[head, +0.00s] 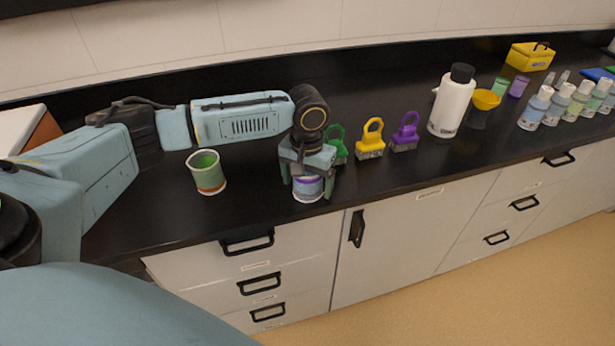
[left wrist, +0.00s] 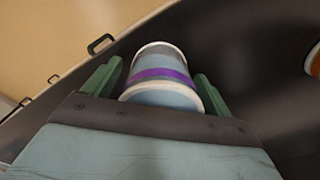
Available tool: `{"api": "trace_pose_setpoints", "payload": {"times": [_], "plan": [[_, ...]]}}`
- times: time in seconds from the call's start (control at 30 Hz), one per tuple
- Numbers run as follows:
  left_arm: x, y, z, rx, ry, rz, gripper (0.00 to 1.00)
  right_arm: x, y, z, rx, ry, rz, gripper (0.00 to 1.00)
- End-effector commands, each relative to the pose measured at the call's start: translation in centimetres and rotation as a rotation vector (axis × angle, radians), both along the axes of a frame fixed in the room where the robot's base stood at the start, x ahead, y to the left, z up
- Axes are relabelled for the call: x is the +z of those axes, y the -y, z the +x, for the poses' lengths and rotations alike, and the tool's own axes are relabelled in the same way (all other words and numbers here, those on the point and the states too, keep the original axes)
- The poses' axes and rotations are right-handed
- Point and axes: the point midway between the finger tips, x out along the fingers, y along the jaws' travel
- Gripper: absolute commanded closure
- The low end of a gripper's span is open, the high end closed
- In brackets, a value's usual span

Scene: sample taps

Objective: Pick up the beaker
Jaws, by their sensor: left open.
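A pale grey-blue beaker (head: 309,191) with a purple band and white rims stands upright near the front edge of the black counter. My left gripper (head: 308,183) is above it, pointing down, with its green fingers open on either side of it. The gripper hides the beaker's top in the head view. My right gripper is not in view.
A cup with green inside and an orange band (head: 207,173) stands to the left. Green, yellow (head: 370,139) and purple (head: 405,132) brushes stand close to the right. Further right are a white bottle (head: 452,102), a yellow funnel (head: 486,99) and several small bottles (head: 536,107).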

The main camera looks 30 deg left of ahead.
Motion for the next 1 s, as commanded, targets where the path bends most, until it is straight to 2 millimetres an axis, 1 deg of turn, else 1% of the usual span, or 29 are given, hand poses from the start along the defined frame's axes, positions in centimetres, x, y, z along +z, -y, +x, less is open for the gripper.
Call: {"api": "trace_pose_setpoints", "payload": {"times": [0.17,0.53,0.63,0.67,0.87,0.97,1.0], "plan": [[0.0,0.0,0.0,0.0,0.0,0.0,0.16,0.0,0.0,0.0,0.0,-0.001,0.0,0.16],[0.0,0.0,0.0,0.0,0.001,-0.001,0.64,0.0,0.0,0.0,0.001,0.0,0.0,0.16],[0.0,0.0,0.0,0.0,0.001,-0.001,0.64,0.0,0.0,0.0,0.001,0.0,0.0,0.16],[0.1,0.0,0.0,0.0,0.001,-0.001,0.67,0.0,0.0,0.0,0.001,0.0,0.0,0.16],[0.2,0.0,0.0,0.0,0.001,-0.001,0.67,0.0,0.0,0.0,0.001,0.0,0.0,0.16],[1.1,0.0,0.1,0.001,0.003,-0.003,0.67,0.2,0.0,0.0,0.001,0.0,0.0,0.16],[1.7,0.0,0.1,0.001,0.003,-0.002,0.67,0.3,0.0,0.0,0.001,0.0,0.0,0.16]]}}
